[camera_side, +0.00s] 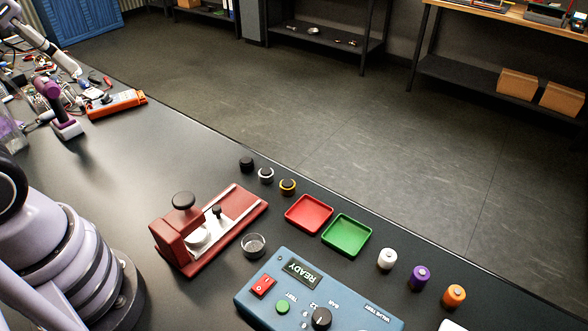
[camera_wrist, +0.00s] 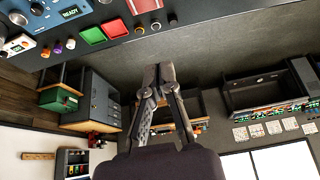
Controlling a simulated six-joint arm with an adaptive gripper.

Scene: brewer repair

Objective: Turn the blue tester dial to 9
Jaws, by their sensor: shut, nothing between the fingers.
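The blue tester (camera_side: 262,300) stands at the bottom of the side view, partly cut off by the frame edge. Its READY display (camera_side: 303,272) is lit. The black dial (camera_side: 321,318) sits on its top face near the frame bottom; its setting is too small to read. In the wrist view the blue tester (camera_wrist: 50,20) is at the top left, partly cut off. My gripper (camera_wrist: 158,70) is shut and empty in the wrist view, pointing toward the bench edge, to the right of the tester and apart from it. The side view does not show my gripper.
A red press (camera_side: 210,228) stands left of the tester, with a glass cup (camera_side: 253,245) between. A red tray (camera_side: 309,213) and a green tray (camera_side: 346,235) lie behind. White (camera_side: 387,258), purple (camera_side: 420,277) and orange (camera_side: 454,295) capped cylinders line the bench edge.

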